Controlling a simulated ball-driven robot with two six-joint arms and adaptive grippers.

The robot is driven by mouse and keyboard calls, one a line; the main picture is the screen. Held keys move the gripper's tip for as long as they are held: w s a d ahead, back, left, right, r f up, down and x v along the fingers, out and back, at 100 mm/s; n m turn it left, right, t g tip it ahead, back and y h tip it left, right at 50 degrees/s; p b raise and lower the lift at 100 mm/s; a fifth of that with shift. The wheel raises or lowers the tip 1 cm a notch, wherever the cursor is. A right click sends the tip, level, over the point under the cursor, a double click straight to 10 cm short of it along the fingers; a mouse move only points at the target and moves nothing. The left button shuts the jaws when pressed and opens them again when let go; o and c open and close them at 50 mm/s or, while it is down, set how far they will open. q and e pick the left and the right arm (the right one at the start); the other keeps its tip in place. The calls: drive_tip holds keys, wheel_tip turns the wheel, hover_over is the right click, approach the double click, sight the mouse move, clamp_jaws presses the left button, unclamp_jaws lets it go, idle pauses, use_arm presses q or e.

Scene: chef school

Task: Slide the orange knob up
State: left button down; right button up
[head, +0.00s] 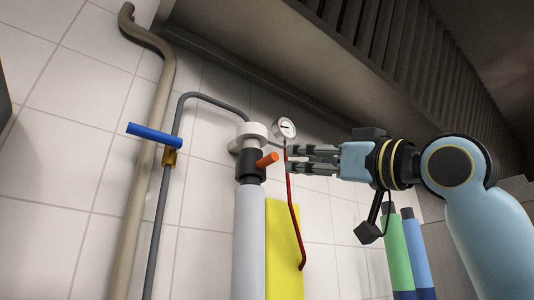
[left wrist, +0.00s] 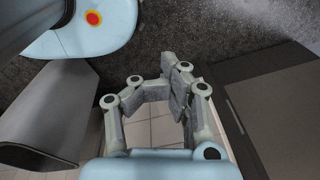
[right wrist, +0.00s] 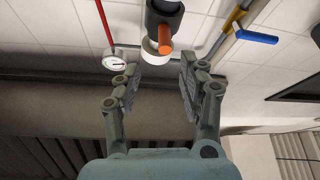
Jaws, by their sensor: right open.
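The orange knob (head: 267,160) sticks out to the right from a black collar (head: 249,164) on a vertical pipe in the head view. The knob also shows in the right wrist view (right wrist: 165,38), ahead of the fingers and between their lines. My right gripper (head: 290,158) is open and empty, just right of the knob. A small gap separates its fingertips from the knob. In the right wrist view its two fingers (right wrist: 159,80) stand apart. My left gripper (left wrist: 176,85) shows only in the left wrist view, its finger pads together with nothing visible between them.
A white cap (head: 251,131) sits above the black collar. A pressure gauge (head: 285,128) and thin red rod (head: 292,205) are close to my right fingertips. A blue lever (head: 147,138) is at left. A dark hood (head: 300,50) hangs above.

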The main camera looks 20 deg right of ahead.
sight(278, 160)
drive_tip(key=x, duration=0.2)
drive_tip(key=p+x, duration=0.1)
drive_tip(key=shift+w+a+r, duration=0.15)
drive_tip(key=shift+w+a, duration=0.05)
drive_tip(key=shift+a, duration=0.35)
drive_tip(key=p+x, duration=0.2)
drive_tip(key=x, duration=0.3)
drive_tip(key=shift+w, duration=0.3)
drive_tip(key=shift+w+a+r, duration=0.15)
drive_tip(key=shift+w, duration=0.1)
drive_tip(key=shift+w+a, duration=0.1)
drive_tip(key=shift+w, duration=0.05)
drive_tip(key=c, duration=0.5)
use_arm(q)
drive_tip(key=shift+w+a+r, duration=0.15)
drive_tip(key=shift+a+r, duration=0.1)
drive_tip(key=shift+r, duration=0.6)
drive_tip(key=shift+w+a+r, duration=0.1)
drive_tip(key=shift+a+r, duration=0.15)
drive_tip(key=shift+r, duration=0.6)
use_arm(e)
clamp_jaws()
